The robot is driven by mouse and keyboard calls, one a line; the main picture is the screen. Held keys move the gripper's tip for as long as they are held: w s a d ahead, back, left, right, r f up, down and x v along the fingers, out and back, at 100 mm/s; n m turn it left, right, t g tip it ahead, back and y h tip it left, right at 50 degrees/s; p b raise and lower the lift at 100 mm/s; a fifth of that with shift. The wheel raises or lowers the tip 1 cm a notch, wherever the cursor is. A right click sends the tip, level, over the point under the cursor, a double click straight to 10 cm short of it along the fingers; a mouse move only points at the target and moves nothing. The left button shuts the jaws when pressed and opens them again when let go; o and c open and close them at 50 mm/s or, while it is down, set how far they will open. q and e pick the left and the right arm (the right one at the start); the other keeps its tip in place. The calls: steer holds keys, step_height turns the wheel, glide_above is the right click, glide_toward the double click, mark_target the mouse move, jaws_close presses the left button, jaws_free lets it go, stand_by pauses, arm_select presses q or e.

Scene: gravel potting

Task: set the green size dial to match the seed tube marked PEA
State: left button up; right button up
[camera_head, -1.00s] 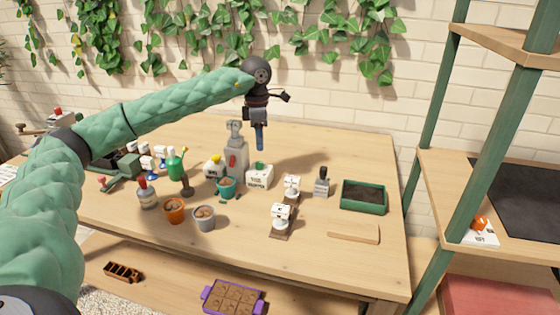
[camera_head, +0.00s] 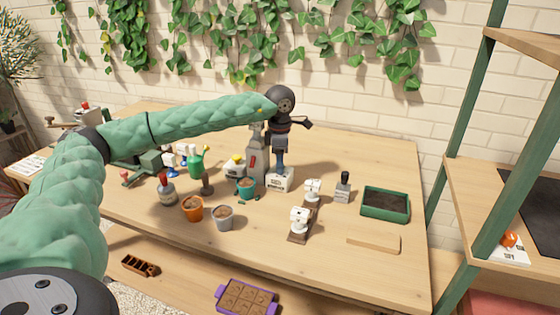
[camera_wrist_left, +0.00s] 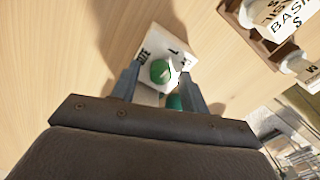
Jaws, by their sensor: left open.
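The green size dial (camera_wrist_left: 160,71) is on the face of a small white box (camera_wrist_left: 150,45) with black lettering, seen in the left wrist view. In the head view the white box (camera_head: 279,183) stands on the table beside a grey stand. My left gripper (camera_head: 281,168) points down just above the box. In the wrist view my left gripper (camera_wrist_left: 161,88) is open, its fingers on either side of the dial; I cannot tell if they touch it. A label reading BASIL S (camera_wrist_left: 285,12) shows at upper right. No PEA marking is readable. My right gripper is out of view.
White labelled pieces (camera_head: 300,219) stand on a wooden holder right of the box. A teal pot (camera_head: 246,190), an orange pot (camera_head: 192,212) and a grey pot (camera_head: 223,220) stand to the left. A green tray (camera_head: 370,212) is at right. The front table edge is clear.

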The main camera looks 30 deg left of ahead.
arm_select(q)
jaws_close()
steer(key=shift+f+n, duration=0.1)
steer(key=shift+n, duration=0.4)
jaws_free()
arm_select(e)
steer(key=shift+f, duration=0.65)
arm_select(q)
steer(key=shift+r, duration=0.2)
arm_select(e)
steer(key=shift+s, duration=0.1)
arm_select(q)
step_height(320, 180, up, 6)
steer(key=shift+w+a+r+b, duration=0.1)
steer(key=shift+r+b, duration=0.1)
steer(key=shift+b, duration=0.2)
steer(key=shift+r, duration=0.6)
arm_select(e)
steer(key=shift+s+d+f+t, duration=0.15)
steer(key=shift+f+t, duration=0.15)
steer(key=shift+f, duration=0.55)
